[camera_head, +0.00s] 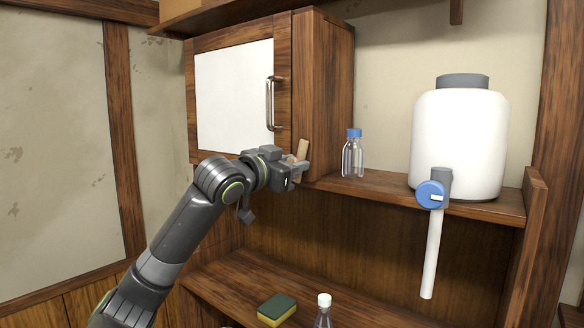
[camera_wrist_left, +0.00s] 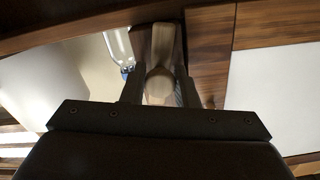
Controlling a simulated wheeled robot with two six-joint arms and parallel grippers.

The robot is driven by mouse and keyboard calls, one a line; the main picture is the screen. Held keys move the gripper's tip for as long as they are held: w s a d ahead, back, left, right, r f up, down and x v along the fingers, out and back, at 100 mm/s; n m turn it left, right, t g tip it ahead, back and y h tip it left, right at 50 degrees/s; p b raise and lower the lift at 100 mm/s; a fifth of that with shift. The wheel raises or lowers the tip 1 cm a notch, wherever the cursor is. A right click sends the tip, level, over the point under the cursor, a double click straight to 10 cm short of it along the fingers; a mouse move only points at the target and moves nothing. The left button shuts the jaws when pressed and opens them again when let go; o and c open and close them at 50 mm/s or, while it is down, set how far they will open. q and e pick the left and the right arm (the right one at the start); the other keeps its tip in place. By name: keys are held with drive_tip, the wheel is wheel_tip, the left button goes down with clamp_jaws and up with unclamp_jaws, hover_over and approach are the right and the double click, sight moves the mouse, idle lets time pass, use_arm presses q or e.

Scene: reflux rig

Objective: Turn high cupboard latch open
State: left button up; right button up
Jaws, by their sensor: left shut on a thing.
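The high cupboard (camera_head: 235,95) hangs at the upper left in the head view, with a white door panel and a metal bar handle (camera_head: 270,103). Its door looks closed. The wooden latch (camera_head: 302,151) is a small light-brown piece at the cupboard's lower right corner. My left gripper (camera_head: 299,168) is at the latch and shut on it. In the left wrist view the latch (camera_wrist_left: 162,60) stands between the two dark fingers (camera_wrist_left: 158,88), its rounded end towards the camera. The fingers hide part of it. My right gripper is not in view.
A clear bottle with a blue cap (camera_head: 353,155) stands on the shelf (camera_head: 385,188) just right of the latch. A white tank (camera_head: 460,140) with a blue tap (camera_head: 431,194) stands farther right. A sponge (camera_head: 277,309) and a white-capped bottle (camera_head: 323,312) are on the lower shelf.

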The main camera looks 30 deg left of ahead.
use_arm(q)
drive_tip(key=shift+f+n+b, duration=0.1)
drive_tip(key=shift+n+b, duration=0.2)
drive_tip(key=shift+n, duration=1.3)
drive_tip(key=o, duration=0.9)
drive_tip(key=shift+o, duration=0.2)
drive_tip(key=s+a+b, duration=0.1)
drive_tip(key=s+b, duration=1.2)
drive_tip(key=s, duration=0.4)
drive_tip(key=shift+s+a, duration=0.2)
